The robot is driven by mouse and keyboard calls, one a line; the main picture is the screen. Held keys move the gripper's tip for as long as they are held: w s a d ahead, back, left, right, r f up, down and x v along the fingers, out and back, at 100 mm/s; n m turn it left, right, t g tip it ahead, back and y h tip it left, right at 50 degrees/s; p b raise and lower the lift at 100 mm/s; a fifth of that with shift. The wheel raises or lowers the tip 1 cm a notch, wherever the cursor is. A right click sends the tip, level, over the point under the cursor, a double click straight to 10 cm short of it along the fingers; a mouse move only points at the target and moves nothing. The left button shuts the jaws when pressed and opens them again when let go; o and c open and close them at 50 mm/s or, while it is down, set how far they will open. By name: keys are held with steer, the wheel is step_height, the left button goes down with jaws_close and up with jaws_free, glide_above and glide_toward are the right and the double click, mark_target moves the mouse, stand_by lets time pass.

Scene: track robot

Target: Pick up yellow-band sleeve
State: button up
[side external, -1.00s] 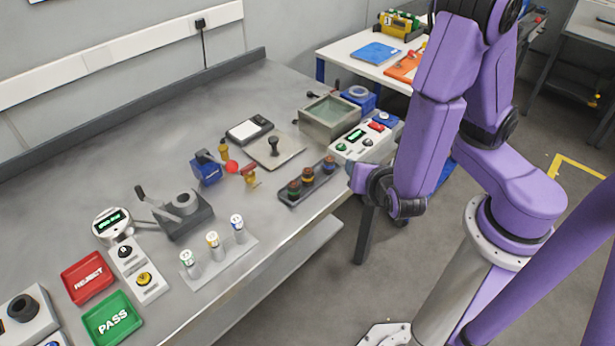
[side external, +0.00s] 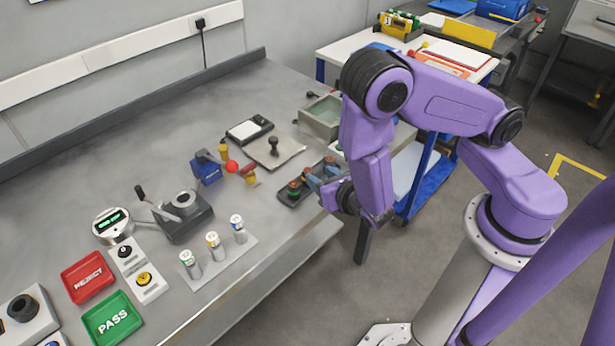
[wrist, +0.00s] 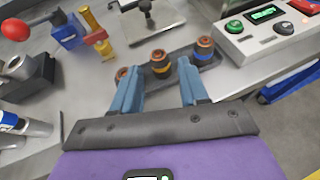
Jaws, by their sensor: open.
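The yellow-band sleeve (wrist: 160,64) has a copper-coloured top and stands in the middle of a dark tray (wrist: 182,72) in the wrist view. A blue-band sleeve (wrist: 205,50) stands to its right. Another sleeve (wrist: 122,73) stands to its left, partly hidden by a finger; the side view shows a green band on it (side external: 294,188). My gripper (wrist: 160,88) is open and empty, its blue fingers pointing at the tray with the yellow-band sleeve ahead between them.
A control box (wrist: 265,32) with buttons stands right of the tray. A stamp-like tool on a plate (side external: 273,150) and a blue vise-like tool (side external: 206,168) lie behind it. A rack (side external: 218,258) of labelled cylinders stands at the front. The bench edge is close to the tray.

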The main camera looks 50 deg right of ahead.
mark_target(307, 170)
steer(key=x, duration=0.9)
steer(key=shift+w+a+f, duration=0.1)
steer(key=shift+w, duration=0.05)
steer(key=c, duration=0.8)
